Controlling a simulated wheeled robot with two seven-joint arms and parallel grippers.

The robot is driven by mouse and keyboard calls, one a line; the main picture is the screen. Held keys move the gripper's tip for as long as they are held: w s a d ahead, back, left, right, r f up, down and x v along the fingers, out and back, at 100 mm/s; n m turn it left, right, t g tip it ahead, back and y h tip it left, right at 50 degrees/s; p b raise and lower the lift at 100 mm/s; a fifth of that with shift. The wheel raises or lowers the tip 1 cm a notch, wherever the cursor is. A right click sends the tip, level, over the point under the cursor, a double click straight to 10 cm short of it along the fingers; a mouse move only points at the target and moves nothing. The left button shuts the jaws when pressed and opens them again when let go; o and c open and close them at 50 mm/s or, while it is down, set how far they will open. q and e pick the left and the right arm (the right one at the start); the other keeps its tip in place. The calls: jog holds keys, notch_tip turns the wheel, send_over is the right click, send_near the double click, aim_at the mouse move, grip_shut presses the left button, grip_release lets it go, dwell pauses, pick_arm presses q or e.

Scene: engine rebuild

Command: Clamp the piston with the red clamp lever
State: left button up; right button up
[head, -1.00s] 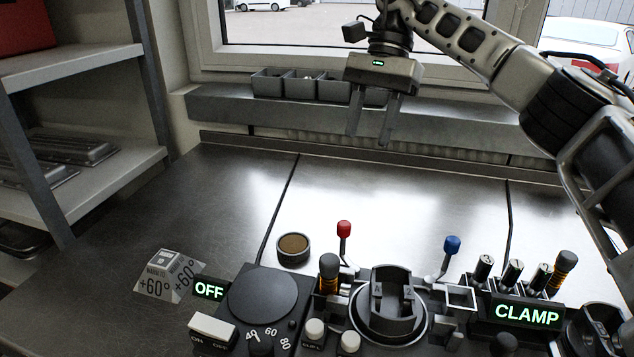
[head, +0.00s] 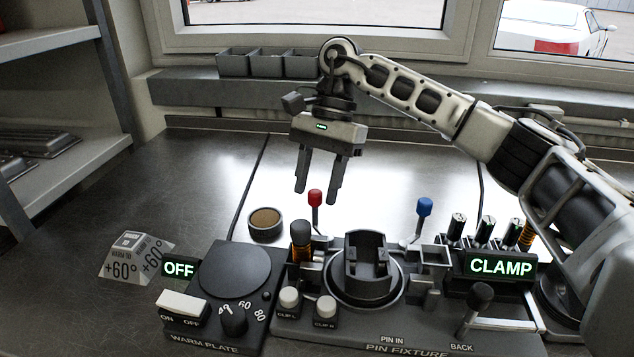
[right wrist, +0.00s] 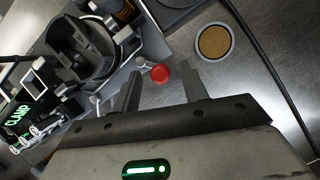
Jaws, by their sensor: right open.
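The red clamp lever (head: 315,198) stands upright at the back left of the pin fixture (head: 400,347), its red knob on a thin metal stem. The knob also shows in the right wrist view (right wrist: 160,74), just beyond my fingertips. The piston (head: 366,262) sits upright in the round seat of the fixture. A lit sign (head: 500,266) reads CLAMP. My right gripper (head: 316,200) is open and points down, above and behind the fixture, near the red knob. My left gripper is out of view.
A blue-knobbed lever (head: 424,207) stands right of the piston. A shallow round cup (head: 265,224) lies left of the red lever. The warm plate (head: 235,270) with its OFF sign (head: 179,269) is at left. The table behind the fixture is clear.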

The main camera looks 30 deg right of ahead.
jog(key=shift+a+f, duration=0.1)
jog(key=shift+f, duration=0.1)
grip_shut()
